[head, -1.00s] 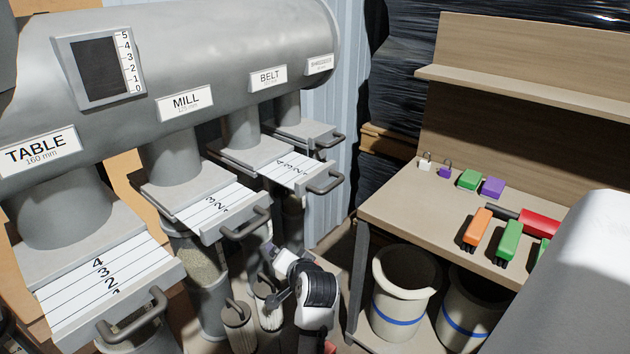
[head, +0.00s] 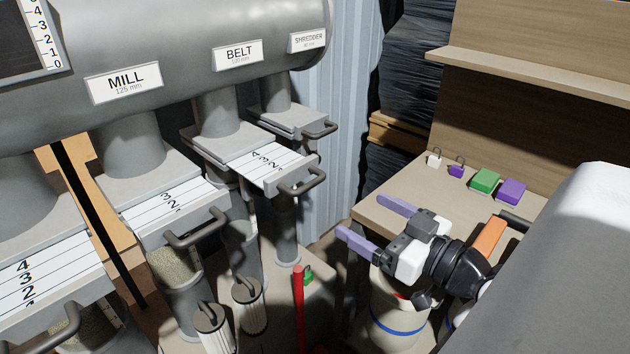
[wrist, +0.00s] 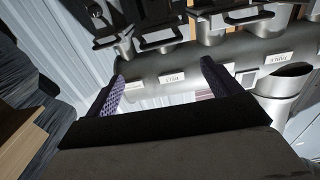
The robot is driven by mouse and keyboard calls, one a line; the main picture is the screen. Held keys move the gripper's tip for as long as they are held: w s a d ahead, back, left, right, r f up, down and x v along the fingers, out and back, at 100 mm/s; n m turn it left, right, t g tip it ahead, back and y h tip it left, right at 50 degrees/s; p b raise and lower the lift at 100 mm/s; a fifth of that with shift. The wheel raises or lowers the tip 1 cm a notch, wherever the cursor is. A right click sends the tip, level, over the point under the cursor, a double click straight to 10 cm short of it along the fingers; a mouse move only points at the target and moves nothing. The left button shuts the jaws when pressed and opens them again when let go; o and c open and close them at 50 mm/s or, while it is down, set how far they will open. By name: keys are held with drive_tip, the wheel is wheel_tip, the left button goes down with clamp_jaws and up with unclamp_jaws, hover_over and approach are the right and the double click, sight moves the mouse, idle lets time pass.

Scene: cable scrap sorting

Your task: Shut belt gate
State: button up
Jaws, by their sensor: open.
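The belt gate is a pale slide plate (head: 262,164) under the BELT label (head: 238,55). It is drawn out of its housing, with scale numbers showing on it. Its grey bar handle (head: 303,183) is at the outer end. My gripper (head: 357,213) is open and empty, with two purple fingers spread. It is to the right of and below the handle, apart from it, in front of the bench. In the wrist view, my gripper (wrist: 163,70) has nothing between its fingers; gates and labels appear upside down beyond.
The mill gate (head: 170,205) and the table gate (head: 45,265) are also drawn out, left of the belt gate. The shredder gate handle (head: 320,130) is close behind it. A wooden bench (head: 395,205) with small coloured items stands right. A red post (head: 299,305) rises below.

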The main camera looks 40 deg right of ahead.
drive_tip(key=p, duration=0.4)
approach(270, 163)
drive_tip(key=shift+s+r, duration=0.15)
drive_tip(key=shift+s, duration=0.5)
drive_tip(key=c, duration=1.3)
drive_tip(key=w+b, duration=0.1)
drive_tip(key=w, duration=0.2)
drive_tip(key=w+b, duration=0.1)
drive_tip(key=w, duration=0.3)
drive_tip(key=w+b, duration=0.1)
drive_tip(key=w, duration=0.3)
drive_tip(key=shift+w+a, duration=0.1)
drive_tip(key=shift+a, duration=0.3)
drive_tip(key=shift+w, duration=0.4)
drive_tip(key=shift+w+r, duration=0.1)
drive_tip(key=shift+r, duration=0.1)
